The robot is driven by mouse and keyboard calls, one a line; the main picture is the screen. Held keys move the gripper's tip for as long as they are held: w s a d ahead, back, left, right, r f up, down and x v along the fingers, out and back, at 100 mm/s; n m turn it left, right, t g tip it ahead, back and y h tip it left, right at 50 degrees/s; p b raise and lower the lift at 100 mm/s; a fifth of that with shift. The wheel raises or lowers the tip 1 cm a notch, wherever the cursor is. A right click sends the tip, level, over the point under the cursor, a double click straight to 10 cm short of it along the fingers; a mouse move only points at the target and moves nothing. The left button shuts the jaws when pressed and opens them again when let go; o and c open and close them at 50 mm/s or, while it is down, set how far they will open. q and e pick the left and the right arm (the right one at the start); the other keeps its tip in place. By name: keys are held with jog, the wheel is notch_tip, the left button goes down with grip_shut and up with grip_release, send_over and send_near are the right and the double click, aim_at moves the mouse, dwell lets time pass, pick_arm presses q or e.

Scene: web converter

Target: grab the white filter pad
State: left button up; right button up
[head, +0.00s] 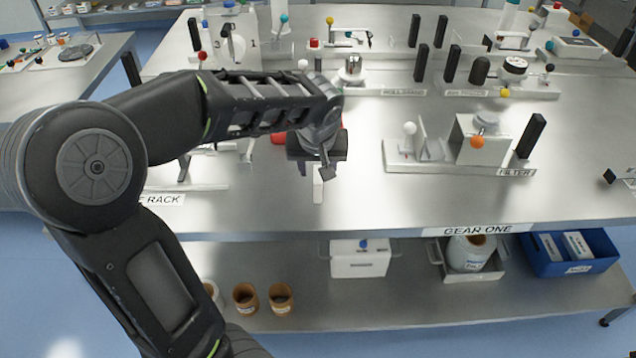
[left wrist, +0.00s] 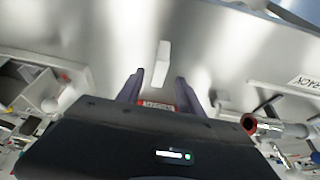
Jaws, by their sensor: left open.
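The arm and gripper body hide part of the table behind. My right gripper is not in view.
The FILTER station (head: 440,168) stands to the right, with white and orange knobs. The RACK station (head: 180,187) is to the left. A red object (head: 278,138) sits close behind the gripper. The table's front strip is mostly clear. A lower shelf holds brown cups (head: 246,297) and a blue bin (head: 570,262).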

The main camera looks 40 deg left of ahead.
aim_at(318, 175)
pick_arm(q)
jog(key=p+x, duration=0.1)
jog(key=x, duration=0.4)
jog(key=shift+w+a, duration=0.1)
jog(key=shift+w, duration=0.1)
jog(key=shift+c, duration=0.4)
grip_shut()
dwell(0.4)
